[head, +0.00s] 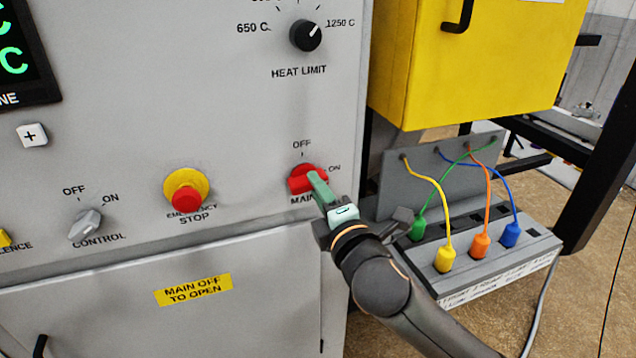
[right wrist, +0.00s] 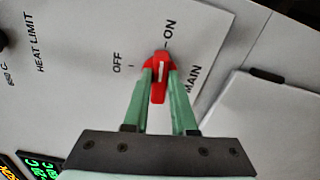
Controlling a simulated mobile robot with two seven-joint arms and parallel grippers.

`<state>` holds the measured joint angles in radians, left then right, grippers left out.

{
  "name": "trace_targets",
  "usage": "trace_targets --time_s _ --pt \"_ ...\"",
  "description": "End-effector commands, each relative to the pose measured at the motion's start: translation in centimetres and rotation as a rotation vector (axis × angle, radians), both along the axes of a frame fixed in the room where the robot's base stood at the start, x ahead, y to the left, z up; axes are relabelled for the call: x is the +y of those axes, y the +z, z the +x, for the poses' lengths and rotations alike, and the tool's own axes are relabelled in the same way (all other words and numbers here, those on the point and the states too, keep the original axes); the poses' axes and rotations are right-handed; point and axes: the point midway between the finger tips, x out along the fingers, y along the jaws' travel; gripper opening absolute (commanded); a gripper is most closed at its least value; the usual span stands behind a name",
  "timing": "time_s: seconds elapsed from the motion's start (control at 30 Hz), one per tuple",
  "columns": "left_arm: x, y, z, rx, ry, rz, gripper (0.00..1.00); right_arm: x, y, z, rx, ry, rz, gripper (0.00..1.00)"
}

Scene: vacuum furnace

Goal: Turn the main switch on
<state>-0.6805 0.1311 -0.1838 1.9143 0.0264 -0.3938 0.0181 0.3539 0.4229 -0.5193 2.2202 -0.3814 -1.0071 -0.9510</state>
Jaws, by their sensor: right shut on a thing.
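The red main switch knob (head: 301,179) sits on the grey front panel, with OFF printed above it, ON to its right and MAIN below. Its handle lies near level in the head view, its right end toward ON. My right gripper (head: 317,181) is shut on the knob, partly covering it and the MAIN label. In the right wrist view the green fingers of the gripper (right wrist: 160,73) lie on both sides of the knob (right wrist: 158,90). The knob's white line points close to the ON mark, away from OFF. My left gripper is not in view.
The emergency stop (head: 186,190) and control knob (head: 86,224) are to the left, the heat limit knob (head: 305,35) above. A yellow box (head: 480,60) juts out at upper right. Coloured cables plug into a grey block (head: 455,275) right of my right arm.

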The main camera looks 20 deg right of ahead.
Motion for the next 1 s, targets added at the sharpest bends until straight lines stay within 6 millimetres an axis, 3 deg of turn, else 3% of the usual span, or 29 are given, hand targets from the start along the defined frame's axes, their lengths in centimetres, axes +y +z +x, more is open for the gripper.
trace_targets --time_s 0.4,0.9,0.93,1.0 --pt "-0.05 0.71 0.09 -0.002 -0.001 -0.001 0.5 -0.01 -0.15 0.02 0.006 0.0 0.157 0.0" --pt "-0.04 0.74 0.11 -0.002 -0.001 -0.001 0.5 -0.01 -0.17 0.02 0.007 0.0 0.172 0.0" --pt "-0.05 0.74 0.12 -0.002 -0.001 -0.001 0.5 -0.01 -0.17 0.02 0.007 0.0 0.172 0.28" --pt "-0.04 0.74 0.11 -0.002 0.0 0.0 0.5 0.0 -0.16 0.02 0.007 0.0 0.171 0.36"
